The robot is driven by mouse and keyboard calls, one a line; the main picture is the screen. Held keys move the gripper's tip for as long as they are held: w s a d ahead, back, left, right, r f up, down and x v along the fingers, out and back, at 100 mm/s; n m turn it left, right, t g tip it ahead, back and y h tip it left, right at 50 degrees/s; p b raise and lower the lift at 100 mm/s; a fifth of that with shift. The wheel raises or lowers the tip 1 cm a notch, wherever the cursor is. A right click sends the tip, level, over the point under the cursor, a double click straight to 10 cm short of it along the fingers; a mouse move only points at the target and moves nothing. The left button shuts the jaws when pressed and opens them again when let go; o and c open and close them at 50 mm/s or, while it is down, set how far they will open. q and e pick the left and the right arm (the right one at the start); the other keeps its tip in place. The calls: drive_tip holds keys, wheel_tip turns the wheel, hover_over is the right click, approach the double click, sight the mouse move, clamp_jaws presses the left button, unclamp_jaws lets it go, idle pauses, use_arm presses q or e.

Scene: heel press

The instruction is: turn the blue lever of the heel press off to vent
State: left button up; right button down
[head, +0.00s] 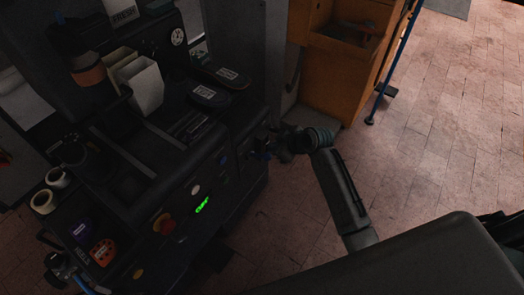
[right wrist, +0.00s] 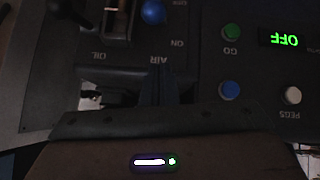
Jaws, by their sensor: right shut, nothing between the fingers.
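The heel press is the dark machine with a sloping front panel (head: 185,190) at the left of the head view. In the right wrist view, upside down, a blue ball knob (right wrist: 153,12), apparently the lever's, sits at a slot in the panel by the words ON and AIR. My right gripper (head: 270,150) is at the panel's right end in the head view. In the wrist view its fingers (right wrist: 166,75) are shut and empty, over the panel below the knob and apart from it in the picture. The lever's shaft is hard to make out. My left gripper is not in view.
A red knob (head: 164,224) is further left on the panel. An orange cabinet (head: 340,60) stands behind; brick floor (head: 450,130) is clear at right.

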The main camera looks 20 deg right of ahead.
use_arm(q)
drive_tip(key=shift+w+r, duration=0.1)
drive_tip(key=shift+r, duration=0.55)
use_arm(e)
drive_tip(key=shift+w+a+r+n, duration=0.1)
drive_tip(key=shift+w+r+n, duration=0.05)
drive_tip(key=shift+r, duration=0.25)
drive_tip(key=shift+w+a+r+n, duration=0.1)
drive_tip(key=shift+w+r+n, duration=0.05)
drive_tip(key=shift+r, duration=0.25)
drive_tip(key=b, duration=0.1)
hover_over(262, 156)
drive_tip(key=w+a, duration=0.1)
drive_tip(key=a, duration=0.1)
wheel_tip(262, 156, down, 7)
drive_tip(key=shift+s+d+f, duration=0.15)
drive_tip(key=shift+d+f, duration=0.2)
drive_tip(key=shift+f, duration=0.25)
drive_tip(key=shift+s+d+f, duration=0.1)
drive_tip(key=shift+d+f, duration=0.25)
drive_tip(key=shift+f, duration=0.25)
drive_tip(key=shift+s+d+f, duration=0.15)
drive_tip(key=shift+d+f, duration=0.15)
drive_tip(key=shift+f, duration=0.2)
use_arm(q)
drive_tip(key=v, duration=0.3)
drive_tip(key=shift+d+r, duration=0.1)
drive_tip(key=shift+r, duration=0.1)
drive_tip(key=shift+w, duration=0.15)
